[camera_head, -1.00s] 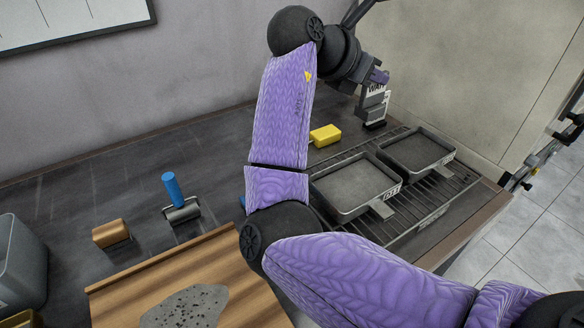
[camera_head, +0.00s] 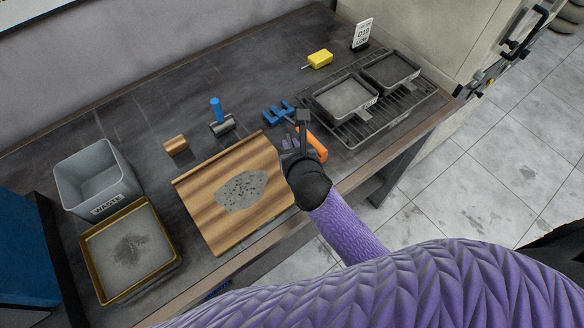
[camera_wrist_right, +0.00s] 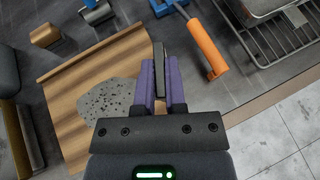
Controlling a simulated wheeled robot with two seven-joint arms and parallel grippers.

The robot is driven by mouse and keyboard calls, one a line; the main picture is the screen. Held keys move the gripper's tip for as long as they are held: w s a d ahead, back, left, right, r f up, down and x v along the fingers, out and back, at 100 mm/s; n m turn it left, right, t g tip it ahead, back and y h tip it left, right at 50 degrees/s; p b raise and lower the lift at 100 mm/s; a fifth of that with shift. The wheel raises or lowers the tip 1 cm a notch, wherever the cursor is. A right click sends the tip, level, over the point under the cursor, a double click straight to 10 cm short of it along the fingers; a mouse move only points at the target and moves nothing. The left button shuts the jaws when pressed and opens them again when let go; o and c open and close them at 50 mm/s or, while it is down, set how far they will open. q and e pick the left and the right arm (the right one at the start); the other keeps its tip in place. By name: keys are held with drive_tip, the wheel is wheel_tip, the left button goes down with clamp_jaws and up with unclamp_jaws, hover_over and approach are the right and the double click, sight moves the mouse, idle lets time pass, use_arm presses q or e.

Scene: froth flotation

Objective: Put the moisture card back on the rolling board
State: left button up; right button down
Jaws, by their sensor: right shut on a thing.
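The rolling board (camera_head: 212,220) is a striped wooden board with a speckled grey patch (camera_head: 240,190) on it. It also shows at left in the right wrist view (camera_wrist_right: 66,92). My right gripper (camera_head: 300,140) is over the bench by the board's right edge. Its purple fingers (camera_wrist_right: 161,80) are shut on a thin dark flat piece, seen nearly edge-on in the right wrist view (camera_wrist_right: 160,62). I take this piece for the moisture card; its face and print do not show. The left gripper is not in view.
An orange-handled tool (camera_head: 312,146) and a blue item (camera_head: 277,113) lie right of the board. Two pans (camera_head: 343,98) sit on a wire rack. A roller (camera_head: 222,125), tan block (camera_head: 176,145), waste bin (camera_head: 95,180), brass-rimmed tray (camera_head: 172,262), yellow item (camera_head: 320,58) and white sign (camera_head: 362,33) stand around.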

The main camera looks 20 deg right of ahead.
wheel_tip(320, 180, down, 7)
drive_tip(key=b, duration=0.3)
drive_tip(key=shift+w+f, duration=0.1)
drive_tip(key=c, duration=1.1)
unclamp_jaws()
drive_tip(key=shift+f, duration=0.1)
drive_tip(key=o, duration=0.4)
